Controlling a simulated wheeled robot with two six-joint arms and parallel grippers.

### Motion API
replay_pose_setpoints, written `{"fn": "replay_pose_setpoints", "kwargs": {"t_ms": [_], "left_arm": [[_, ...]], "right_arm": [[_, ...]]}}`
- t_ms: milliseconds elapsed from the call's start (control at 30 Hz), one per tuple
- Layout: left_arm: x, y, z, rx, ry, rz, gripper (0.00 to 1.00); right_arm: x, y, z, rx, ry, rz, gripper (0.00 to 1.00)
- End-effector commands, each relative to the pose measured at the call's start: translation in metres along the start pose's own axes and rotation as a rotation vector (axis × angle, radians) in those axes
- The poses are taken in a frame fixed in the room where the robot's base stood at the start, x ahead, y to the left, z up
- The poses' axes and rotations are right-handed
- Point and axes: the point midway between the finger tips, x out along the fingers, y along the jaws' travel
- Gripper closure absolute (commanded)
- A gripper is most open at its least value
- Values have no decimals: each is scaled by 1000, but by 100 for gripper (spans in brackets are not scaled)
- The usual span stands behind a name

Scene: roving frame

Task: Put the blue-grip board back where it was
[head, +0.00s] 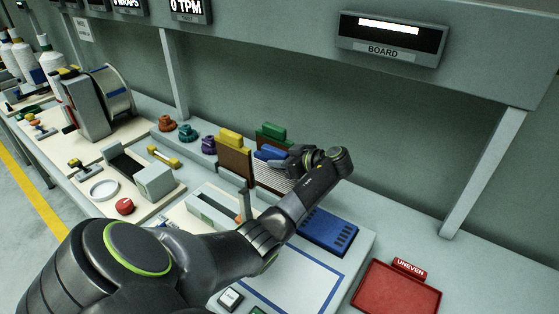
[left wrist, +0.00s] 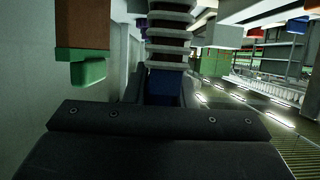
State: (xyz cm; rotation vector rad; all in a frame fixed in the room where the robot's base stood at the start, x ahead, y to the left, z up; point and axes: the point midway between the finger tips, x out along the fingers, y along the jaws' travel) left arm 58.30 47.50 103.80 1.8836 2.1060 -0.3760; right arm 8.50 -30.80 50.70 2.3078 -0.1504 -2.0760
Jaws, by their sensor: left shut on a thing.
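My left gripper (head: 284,157) reaches over the bench and is shut on the blue grip of the blue-grip board (head: 268,153), at the slotted rack (head: 270,178). My right gripper is not in view.
A blue slotted tray (head: 335,229) lies right of my forearm, near a white blue-edged area (head: 290,279). A red tray marked UNEVEN (head: 395,290) is at the front right. A post (head: 480,185) rises behind it. A BOARD display (head: 390,38) hangs above.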

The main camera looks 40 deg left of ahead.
Motion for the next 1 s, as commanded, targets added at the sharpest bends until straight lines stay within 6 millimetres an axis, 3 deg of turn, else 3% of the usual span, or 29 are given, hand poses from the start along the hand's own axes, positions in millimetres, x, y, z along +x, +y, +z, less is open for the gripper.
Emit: {"fn": "replay_pose_setpoints", "kwargs": {"t_ms": [300,333,500,833,1000], "left_arm": [[3,0,6,-1,1,0,100],[2,0,5,-1,1,0,73],[2,0,5,-1,1,0,51],[-1,0,7,0,-1,1,51],[-23,1,9,-2,-3,4,51]], "right_arm": [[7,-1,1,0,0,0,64],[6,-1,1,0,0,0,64],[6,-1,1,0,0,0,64],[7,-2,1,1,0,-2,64],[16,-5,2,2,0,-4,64]]}}
